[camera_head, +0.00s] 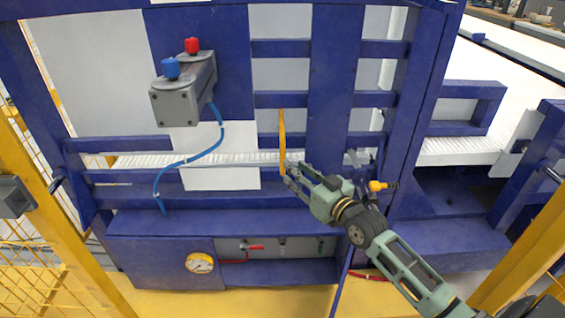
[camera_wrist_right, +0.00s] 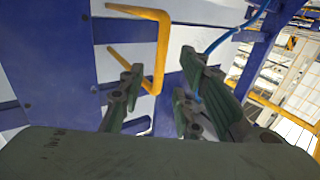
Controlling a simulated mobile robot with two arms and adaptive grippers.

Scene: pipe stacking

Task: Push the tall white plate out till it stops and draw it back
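The tall white plate (camera_head: 281,75) stands upright behind blue crossbars in the head view. A yellow U-shaped handle (camera_head: 282,140) shows in front of it; the handle shows large in the right wrist view (camera_wrist_right: 162,45). My right gripper (camera_head: 290,178) is at the lower end of the handle in the head view. In the wrist view its two fingers (camera_wrist_right: 158,88) are spread apart, and the handle's long bar appears between and beyond them. I cannot tell whether they touch it. My left gripper is in neither view.
A blue frame (camera_head: 333,90) surrounds the plate. A grey box with red and blue buttons (camera_head: 184,92) projects at the upper left, with a blue hose (camera_head: 190,160) hanging from it. A small yellow knob (camera_head: 377,186) is right of my gripper. A gauge (camera_head: 200,263) sits below.

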